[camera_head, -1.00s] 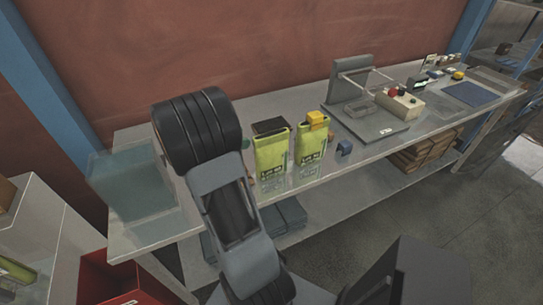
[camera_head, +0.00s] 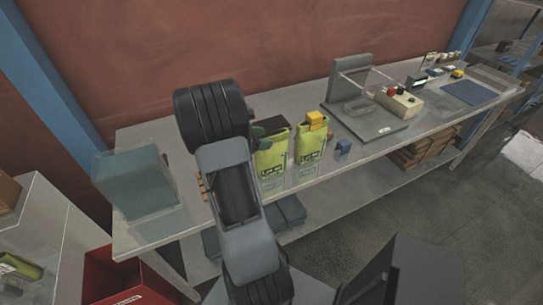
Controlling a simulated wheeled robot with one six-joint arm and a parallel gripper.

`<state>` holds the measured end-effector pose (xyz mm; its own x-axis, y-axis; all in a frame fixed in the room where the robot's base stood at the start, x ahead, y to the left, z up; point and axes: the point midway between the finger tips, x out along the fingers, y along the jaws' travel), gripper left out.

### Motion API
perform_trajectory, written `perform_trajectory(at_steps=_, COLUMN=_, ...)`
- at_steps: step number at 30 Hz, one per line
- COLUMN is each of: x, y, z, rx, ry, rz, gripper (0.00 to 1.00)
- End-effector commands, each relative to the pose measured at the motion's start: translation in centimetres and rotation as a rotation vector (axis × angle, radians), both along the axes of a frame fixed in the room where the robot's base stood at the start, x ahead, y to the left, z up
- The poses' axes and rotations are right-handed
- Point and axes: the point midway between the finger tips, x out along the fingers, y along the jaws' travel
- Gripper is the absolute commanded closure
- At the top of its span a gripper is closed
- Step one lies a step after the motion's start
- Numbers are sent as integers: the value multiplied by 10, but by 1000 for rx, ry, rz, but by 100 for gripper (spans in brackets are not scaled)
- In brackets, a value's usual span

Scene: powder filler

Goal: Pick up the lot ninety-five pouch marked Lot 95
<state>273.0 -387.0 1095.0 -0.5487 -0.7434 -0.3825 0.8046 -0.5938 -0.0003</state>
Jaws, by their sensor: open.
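Two green pouches with pale labels stand upright side by side on the metal bench. The left pouch (camera_head: 271,158) has a dark piece at its top, and my arm comes close to its left edge. The right pouch (camera_head: 311,146) has a yellow block (camera_head: 316,119) at its top. The lot numbers on the labels are too small to read surely, so I cannot tell which is Lot 95. My arm crosses the front left of the bench. My gripper is not visible, apparently hidden behind the arm.
A clear bin (camera_head: 136,183) stands at the bench's left end. A sealing device (camera_head: 366,121) stands right of the pouches, with a small blue block (camera_head: 343,146) between. Another green pouch (camera_head: 20,266) lies at lower left, near a red bin (camera_head: 112,276).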

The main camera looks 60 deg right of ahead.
Motion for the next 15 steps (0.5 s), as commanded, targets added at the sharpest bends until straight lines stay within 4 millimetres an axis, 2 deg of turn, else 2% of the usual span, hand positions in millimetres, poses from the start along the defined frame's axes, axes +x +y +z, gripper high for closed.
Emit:
perform_trajectory(at_steps=2, x=0, y=0, z=0, rx=0, ry=0, rz=0, gripper=40)
perform_trajectory(at_steps=15, x=0, y=0, z=0, rx=0, ry=0, rz=0, gripper=82)
